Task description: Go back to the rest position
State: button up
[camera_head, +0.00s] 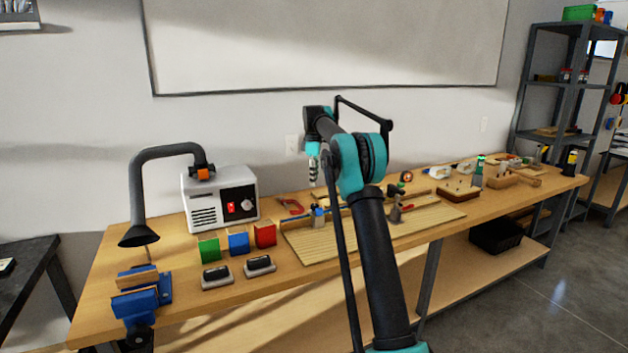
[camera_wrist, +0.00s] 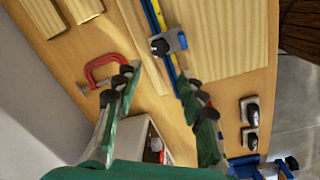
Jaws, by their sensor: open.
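My gripper (camera_head: 313,172) hangs fingers-down above the back middle of the wooden workbench (camera_head: 185,307), in front of the wall. In the wrist view my gripper (camera_wrist: 160,80) has its two green fingers spread apart, with nothing between them. The bench top lies below the fingers, and I see no contact with it. My arm rises from the bottom of the head view and bends over the bench, hiding part of it.
A red clamp (camera_wrist: 104,72) and a blue bar clamp (camera_wrist: 168,42) lie below my gripper. Left of it stand a white fume extractor (camera_head: 208,214), colored blocks (camera_head: 238,243) and a blue vise (camera_head: 137,300). A metal shelf (camera_head: 550,82) stands at the right.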

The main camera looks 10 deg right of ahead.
jog(key=s+d+f+m+t, duration=0.1)
jog(key=s+f+m, duration=0.4)
jog(key=s, duration=1.3)
jog(key=s+d+f+m+t, duration=0.1)
jog(key=s+f+m, duration=0.4)
jog(key=s, duration=1.3)
jog(key=s+d+f+m+t, duration=0.1)
jog(key=s+f+m, duration=0.4)
jog(key=s, duration=1.4)
notch_tip(320, 180, down, 4)
jog(key=shift+d+f, duration=0.1)
jog(key=shift+d, duration=0.6)
